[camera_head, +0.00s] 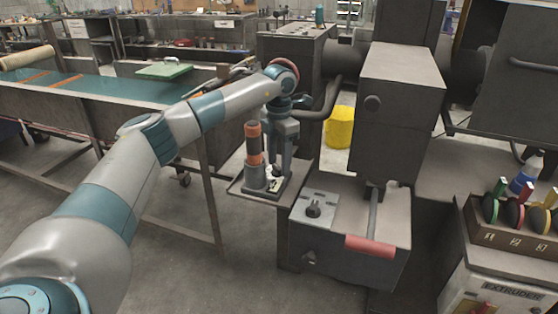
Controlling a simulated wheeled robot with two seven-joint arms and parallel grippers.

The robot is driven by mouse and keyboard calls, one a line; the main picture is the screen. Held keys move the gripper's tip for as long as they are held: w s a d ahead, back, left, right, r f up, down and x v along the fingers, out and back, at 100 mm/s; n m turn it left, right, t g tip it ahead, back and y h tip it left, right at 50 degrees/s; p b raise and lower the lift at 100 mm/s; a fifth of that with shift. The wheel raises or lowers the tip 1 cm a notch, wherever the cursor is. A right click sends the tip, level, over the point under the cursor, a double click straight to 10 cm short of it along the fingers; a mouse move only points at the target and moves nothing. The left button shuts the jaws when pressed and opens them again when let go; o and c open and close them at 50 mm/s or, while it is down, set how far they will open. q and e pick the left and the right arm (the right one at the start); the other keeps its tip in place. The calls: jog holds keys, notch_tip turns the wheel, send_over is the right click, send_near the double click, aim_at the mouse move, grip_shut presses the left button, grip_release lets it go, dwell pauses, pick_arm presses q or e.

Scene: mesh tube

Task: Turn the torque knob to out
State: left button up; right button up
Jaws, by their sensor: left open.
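A small black knob (313,209) stands on a light plate on top of the low grey machine box (390,225). Another small dark knob (309,257) sits on the front face of that box. No label is readable, so I cannot tell which is the torque knob. My left arm reaches in from the left. My left gripper (277,168) is open and points down above the small side shelf, left of and behind the plate knob, apart from both knobs. Its fingertips are small and hard to make out. My right gripper is out of view.
A red-handled lever (370,246) lies at the box's front right. A yellow bucket (339,127) is behind. A box with coloured discs (505,225) is at right.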

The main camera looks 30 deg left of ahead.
pick_arm(q)
jog(key=c, duration=1)
jog(key=shift+c, duration=0.2)
